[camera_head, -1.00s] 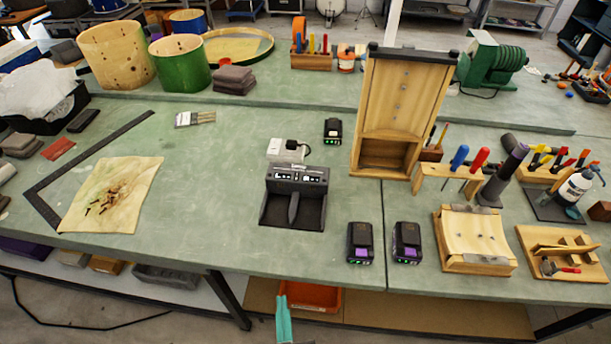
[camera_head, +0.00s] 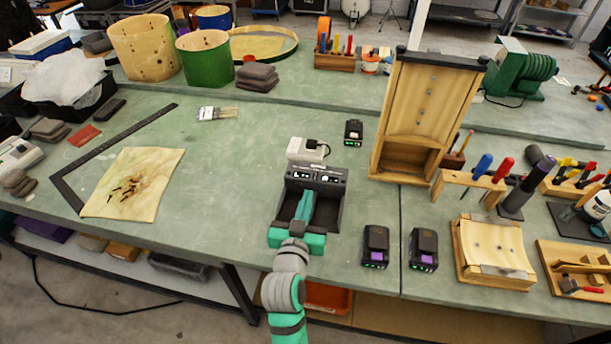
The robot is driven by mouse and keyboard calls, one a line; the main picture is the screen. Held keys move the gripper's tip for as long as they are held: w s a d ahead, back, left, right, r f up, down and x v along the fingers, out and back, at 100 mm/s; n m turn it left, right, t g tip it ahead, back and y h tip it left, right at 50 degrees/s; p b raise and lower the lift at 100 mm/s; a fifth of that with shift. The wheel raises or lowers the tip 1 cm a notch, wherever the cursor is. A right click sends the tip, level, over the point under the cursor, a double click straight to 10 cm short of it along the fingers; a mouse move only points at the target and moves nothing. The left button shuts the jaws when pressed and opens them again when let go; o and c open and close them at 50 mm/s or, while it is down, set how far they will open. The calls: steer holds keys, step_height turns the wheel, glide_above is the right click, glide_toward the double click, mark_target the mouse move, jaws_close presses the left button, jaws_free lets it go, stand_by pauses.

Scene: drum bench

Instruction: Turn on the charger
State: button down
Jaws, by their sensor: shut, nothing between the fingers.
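The charger (camera_head: 317,178) is a black dock with a raised back panel and a low open tray, standing on the green bench. White marks show on its panel. Behind it is a white power outlet box with a switch (camera_head: 299,147) and a black plug (camera_head: 315,146) in it. My gripper (camera_head: 305,196) is over the charger's tray, its teal fingers shut and empty, pointing at the back panel. It hides the middle of the tray. Whether the fingertips touch the charger, I cannot tell.
Two black batteries (camera_head: 376,246) (camera_head: 423,249) stand right of the charger, and another (camera_head: 353,133) behind it. Bare bench lies left of the charger, toward the stained cloth (camera_head: 132,183).

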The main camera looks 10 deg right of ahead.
steer(key=shift+w+d+r, duration=0.2)
steer(key=shift+w+r, duration=0.5)
steer(key=shift+r, duration=0.1)
steer(key=shift+w, duration=0.1)
glide_above(314, 181)
steer(key=s, duration=0.1)
steer(key=f, duration=0.4)
steer(key=shift+w, duration=0.4)
steer(key=shift+f, duration=0.55)
